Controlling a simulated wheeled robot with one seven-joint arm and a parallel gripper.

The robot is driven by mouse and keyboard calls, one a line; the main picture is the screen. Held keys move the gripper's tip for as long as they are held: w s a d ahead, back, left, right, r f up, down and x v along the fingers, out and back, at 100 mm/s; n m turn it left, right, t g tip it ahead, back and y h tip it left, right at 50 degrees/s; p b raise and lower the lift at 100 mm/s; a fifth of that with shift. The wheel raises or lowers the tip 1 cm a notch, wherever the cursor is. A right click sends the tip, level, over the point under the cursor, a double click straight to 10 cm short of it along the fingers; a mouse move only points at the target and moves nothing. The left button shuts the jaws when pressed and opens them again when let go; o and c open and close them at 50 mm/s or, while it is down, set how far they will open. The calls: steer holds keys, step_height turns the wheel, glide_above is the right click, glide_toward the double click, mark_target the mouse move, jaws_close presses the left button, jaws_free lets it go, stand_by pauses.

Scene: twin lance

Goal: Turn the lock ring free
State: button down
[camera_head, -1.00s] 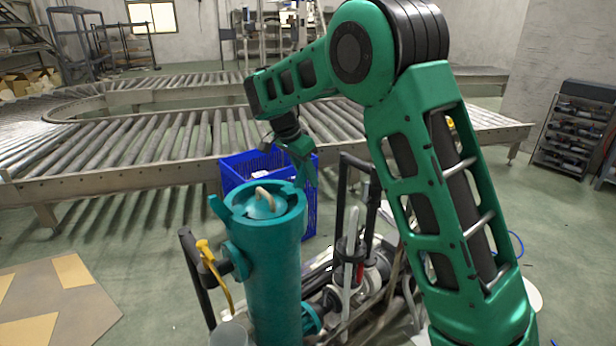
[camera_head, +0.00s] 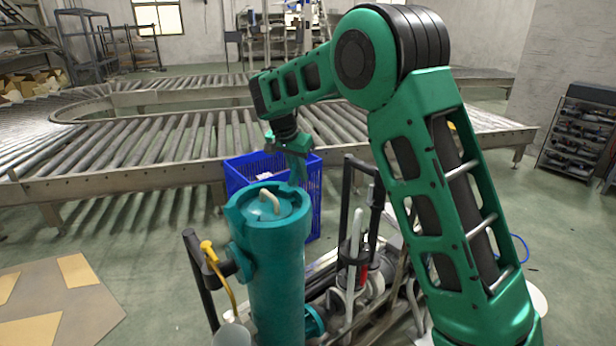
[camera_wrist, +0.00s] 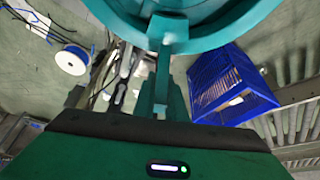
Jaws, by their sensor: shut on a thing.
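The lock ring (camera_head: 280,229) is the teal collar at the top of an upright teal cylinder (camera_head: 275,290) in the head view. A domed teal lid with a pale curved handle (camera_head: 270,202) sits inside it. My gripper (camera_head: 299,180) is at the ring's far right side, pointing down. In the wrist view the ring (camera_wrist: 215,38) curves across the top, and my gripper (camera_wrist: 163,72) is shut on a lug (camera_wrist: 168,34) that juts from its rim. The exact finger contact is partly hidden.
A blue crate (camera_head: 312,215) stands on the floor behind the cylinder. A black-framed cart with pipes (camera_head: 350,270) surrounds the cylinder's lower part, with a yellow-handled part (camera_head: 208,252) at left. A roller conveyor (camera_head: 130,160) runs behind. A white spool (camera_wrist: 70,60) lies on the floor.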

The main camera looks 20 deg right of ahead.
steer(key=shift+w+a+r+n+t+y, duration=0.1)
steer(key=shift+w+a+n+t+y, duration=0.25)
steer(key=shift+w+a+n, duration=0.7)
steer(key=shift+w+a+r+n+t+y, duration=0.1)
steer(key=shift+w+a+n+t+y, duration=0.25)
steer(key=shift+w+a+n, duration=0.6)
steer(key=shift+s, duration=0.1)
steer(key=c, duration=1.8)
jaws_free()
steer(key=shift+a+f, duration=0.1)
steer(key=shift+a, duration=0.05)
steer(key=shift+s+n, duration=0.1)
steer(key=shift+n, duration=0.2)
steer(key=v, duration=1)
steer(key=shift+r, duration=0.35)
